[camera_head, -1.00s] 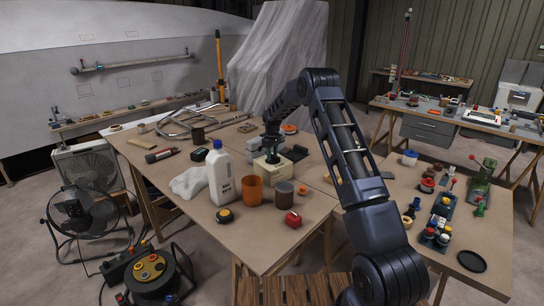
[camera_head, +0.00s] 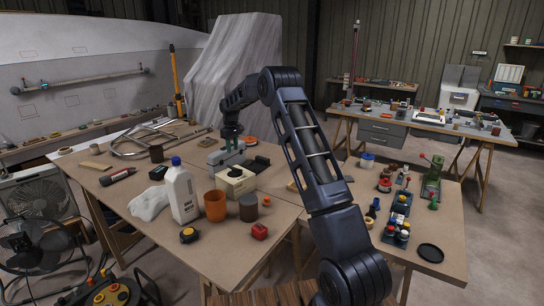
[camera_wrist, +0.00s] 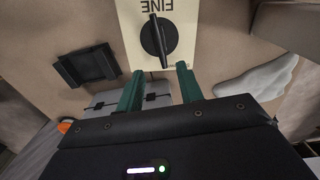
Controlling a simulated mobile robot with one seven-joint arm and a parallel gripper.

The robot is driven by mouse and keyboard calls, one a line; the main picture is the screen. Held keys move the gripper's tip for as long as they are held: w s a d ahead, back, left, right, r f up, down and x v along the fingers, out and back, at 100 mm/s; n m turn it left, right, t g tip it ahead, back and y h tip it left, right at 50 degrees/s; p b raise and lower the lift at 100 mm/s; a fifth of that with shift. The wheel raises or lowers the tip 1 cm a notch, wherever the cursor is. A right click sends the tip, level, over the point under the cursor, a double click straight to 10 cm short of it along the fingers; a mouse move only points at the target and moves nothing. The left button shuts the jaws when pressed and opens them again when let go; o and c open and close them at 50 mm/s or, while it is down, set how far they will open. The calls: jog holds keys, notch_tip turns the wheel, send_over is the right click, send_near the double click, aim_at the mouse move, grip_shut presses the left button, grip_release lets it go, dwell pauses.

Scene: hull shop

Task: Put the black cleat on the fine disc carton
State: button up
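The cream fine disc carton (camera_head: 235,186) stands on the near workbench, with "FINE" on its top in the wrist view (camera_wrist: 180,12). The black cleat (camera_wrist: 158,40) lies on the carton's top, a dark bar on a round base. It shows as a small dark shape on the carton in the head view (camera_head: 235,173). My gripper (camera_wrist: 160,68) has two green fingers, spread apart and empty. The fingertips are close to the carton's edge, clear of the cleat. In the head view my gripper (camera_head: 231,138) is behind the carton; its fingers are hard to make out there.
A grey case (camera_head: 224,158) and a black square tray (camera_wrist: 87,65) lie beside the carton. A white bottle (camera_head: 181,194), orange cup (camera_head: 215,205), brown jar (camera_head: 248,208) and red block (camera_head: 260,231) stand in front.

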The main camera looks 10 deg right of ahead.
jog(key=s+d+r+m+t, duration=0.1)
jog(key=s+d+r, duration=0.4)
jog(key=s+r, duration=0.4)
jog(key=s+d+r+m+t, duration=0.1)
jog(key=s+d+r+m, duration=0.1)
jog(key=s+d+r, duration=0.5)
jog(key=s+d+r+m, duration=0.15)
jog(key=s+r, duration=0.25)
jog(key=s, duration=0.5)
jog(key=s+d+r+m, duration=0.1)
jog(key=s+d+r, duration=0.3)
jog(key=s, duration=0.6)
jog(key=s+d+f+m+t, duration=0.1)
jog(key=s+f, duration=0.1)
jog(key=s, duration=0.6)
jog(key=s+d+f+m, duration=0.1)
jog(key=s+d, duration=0.1)
jog(key=s, duration=0.7)
jog(key=s+d+f+m+t, duration=0.1)
jog(key=s+d+f, duration=0.1)
jog(key=s, duration=0.6)
jog(key=shift+s+f+t, duration=0.3)
jog(key=shift+s+f, duration=0.05)
